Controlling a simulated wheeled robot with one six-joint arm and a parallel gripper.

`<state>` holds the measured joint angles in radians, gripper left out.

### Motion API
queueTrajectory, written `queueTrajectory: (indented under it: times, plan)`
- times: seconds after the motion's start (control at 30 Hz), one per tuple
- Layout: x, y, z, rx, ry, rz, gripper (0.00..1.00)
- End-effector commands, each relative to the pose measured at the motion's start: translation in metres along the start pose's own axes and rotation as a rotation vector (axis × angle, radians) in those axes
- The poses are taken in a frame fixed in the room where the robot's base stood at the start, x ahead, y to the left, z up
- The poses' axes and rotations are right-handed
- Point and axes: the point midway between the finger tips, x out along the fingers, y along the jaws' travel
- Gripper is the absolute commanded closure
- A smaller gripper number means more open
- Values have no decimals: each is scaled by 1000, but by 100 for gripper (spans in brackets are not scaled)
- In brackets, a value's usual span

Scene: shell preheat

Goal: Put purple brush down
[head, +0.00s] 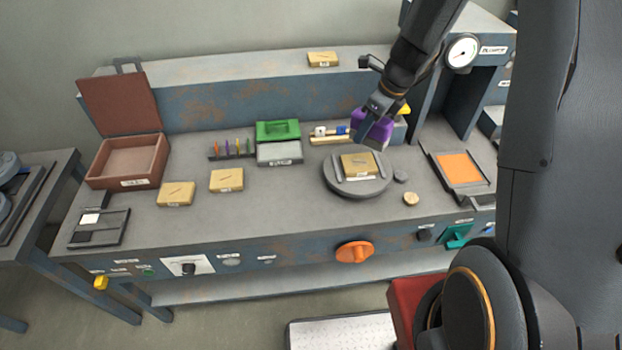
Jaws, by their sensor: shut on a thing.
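The purple brush (372,128) is a purple block held in my gripper (376,112) in the head view. My gripper is shut on it, above the back right part of the workbench. The brush hangs over or just behind the round grey plate (336,182), which carries a tan block (359,164). A rack (320,137) with small white and blue items is just left of the brush. A yellow piece (405,109) shows behind the gripper. The brush's underside and its exact height above the bench cannot be told.
A green-lidded box (278,131), a rack of coloured pegs (232,150) and tan blocks (227,180) stand to the left. An open brown box (128,160) is at far left. An orange tray (460,168) and a gauge housing (462,52) are at right. The bench's front middle is clear.

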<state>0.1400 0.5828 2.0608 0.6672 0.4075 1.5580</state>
Motion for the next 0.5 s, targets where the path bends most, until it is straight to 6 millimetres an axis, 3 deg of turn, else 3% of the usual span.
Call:
queueTrajectory:
  times: [0.17,0.5]
  plan:
    - [21,29,28,-112,-2,34,85]
    - [68,138,94,-485,-5,150,85]
